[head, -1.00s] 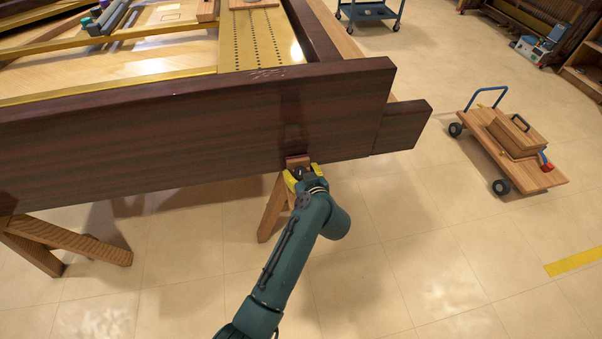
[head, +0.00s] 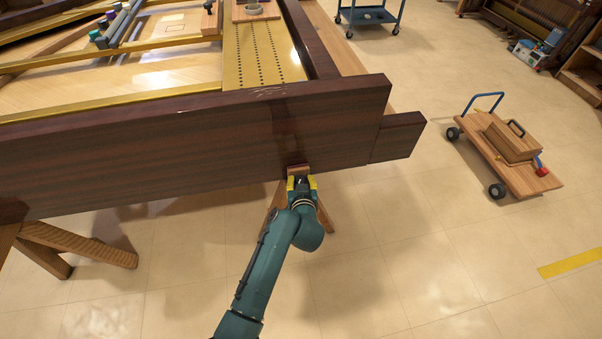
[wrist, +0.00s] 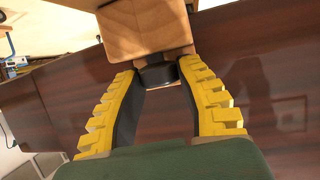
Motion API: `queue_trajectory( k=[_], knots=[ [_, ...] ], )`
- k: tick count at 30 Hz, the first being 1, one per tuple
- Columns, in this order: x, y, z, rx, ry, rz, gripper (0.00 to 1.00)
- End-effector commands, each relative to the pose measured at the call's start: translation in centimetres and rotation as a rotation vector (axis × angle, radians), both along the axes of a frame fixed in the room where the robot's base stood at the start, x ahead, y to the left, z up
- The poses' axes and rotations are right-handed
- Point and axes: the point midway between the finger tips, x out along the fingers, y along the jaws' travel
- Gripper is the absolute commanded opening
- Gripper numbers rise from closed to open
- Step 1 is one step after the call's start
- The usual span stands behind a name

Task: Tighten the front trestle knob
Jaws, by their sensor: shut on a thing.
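The front trestle knob (wrist: 158,74) is a small dark piece at the wooden trestle head (wrist: 150,28) in the wrist view. My gripper (wrist: 160,72) has its yellow, ribbed fingers shut on the knob, one fingertip on either side. In the head view my gripper (head: 301,183) is just below the lower edge of the dark piano case, at the trestle's wooden block (head: 298,169). The knob is mostly hidden by the fingers there. A trestle leg (head: 325,217) shows behind my gripper.
The dark glossy piano case (head: 140,150) hangs directly above and behind my gripper. Another wooden trestle (head: 85,243) stands at the left. A wooden cart (head: 525,178) with a box stands well to the right. The floor between is clear.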

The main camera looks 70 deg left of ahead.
Motion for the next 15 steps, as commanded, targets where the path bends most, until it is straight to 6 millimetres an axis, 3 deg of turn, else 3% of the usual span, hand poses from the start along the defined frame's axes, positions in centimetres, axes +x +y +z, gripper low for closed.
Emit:
queue_trajectory(
  k=[6, 15],
  knots=[
    [-0.34, -0.19, -0.07, -0.011, 0.007, -0.129, 0.01],
    [-0.33, -0.17, -0.46, -0.004, 0.003, -0.151, 0.0]
  ],
)
